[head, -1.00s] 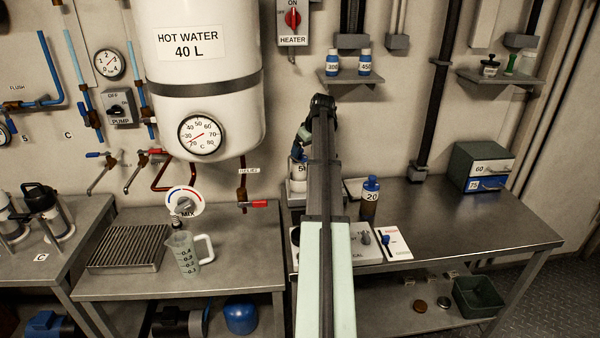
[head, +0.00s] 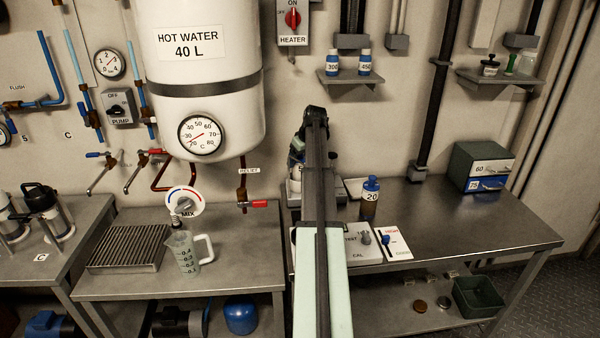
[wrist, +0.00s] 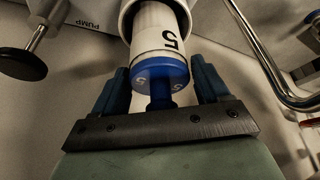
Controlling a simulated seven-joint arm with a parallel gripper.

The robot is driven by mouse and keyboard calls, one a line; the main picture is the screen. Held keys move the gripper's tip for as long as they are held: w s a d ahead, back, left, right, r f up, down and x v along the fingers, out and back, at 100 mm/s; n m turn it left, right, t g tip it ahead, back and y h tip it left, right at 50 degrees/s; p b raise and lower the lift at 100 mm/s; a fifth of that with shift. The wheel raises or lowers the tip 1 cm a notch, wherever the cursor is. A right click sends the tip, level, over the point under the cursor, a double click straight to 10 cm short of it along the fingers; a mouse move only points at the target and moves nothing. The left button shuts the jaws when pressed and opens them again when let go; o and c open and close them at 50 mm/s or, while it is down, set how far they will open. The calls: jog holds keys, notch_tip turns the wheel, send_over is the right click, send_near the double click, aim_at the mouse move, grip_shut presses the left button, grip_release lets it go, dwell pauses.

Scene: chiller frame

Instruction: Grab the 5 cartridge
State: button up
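The 5 cartridge (wrist: 158,42) fills the upper middle of the wrist view. It has a white body with a black 5 and a blue end cap (wrist: 160,72) with a narrower blue stem. Its far end sits inside a white ring. My gripper (wrist: 158,66) is open, with one dark blue finger on each side of the blue cap; I cannot tell whether either finger touches it. In the head view my arm covers most of the gripper and cartridge; only part of the white cartridge area shows to the arm's left.
A blue-capped bottle marked 20 (head: 370,198) stands on the bench to the right of my arm. A measuring jug (head: 183,254) stands on the left bench. The right bench top (head: 440,215) has free room.

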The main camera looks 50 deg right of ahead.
jog(key=c, duration=1.3)
